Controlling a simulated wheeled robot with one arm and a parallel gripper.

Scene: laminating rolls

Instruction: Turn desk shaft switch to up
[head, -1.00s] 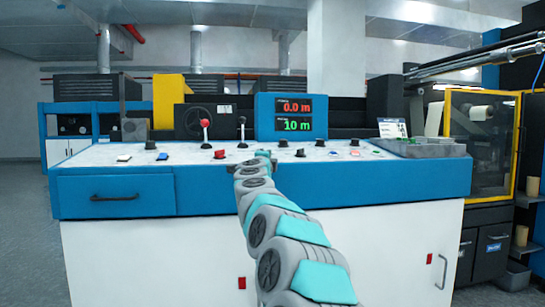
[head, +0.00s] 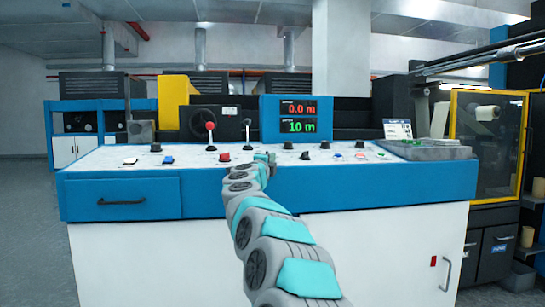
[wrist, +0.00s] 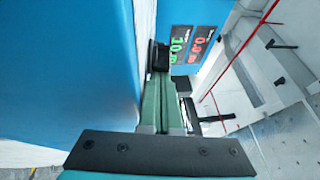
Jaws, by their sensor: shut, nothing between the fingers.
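The control desk (head: 380,195) has a blue front and a pale top with several black knobs. One black knob (head: 288,145) stands just right of and behind my gripper (head: 264,158), below the display. Labels are too small to read, so I cannot tell which knob is the shaft switch. In the wrist view, my gripper (wrist: 163,85) has its green fingers together, empty, pointing at a black knob (wrist: 160,56) just past their tips. Whether they touch it I cannot tell.
A red-topped lever (head: 210,126) and a black lever (head: 247,124) stand left of my gripper. A display (head: 296,119) reads 0.0 m and 10 m. A red button (head: 224,157) is close on the left. A grey tray (head: 432,150) sits at the desk's right end.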

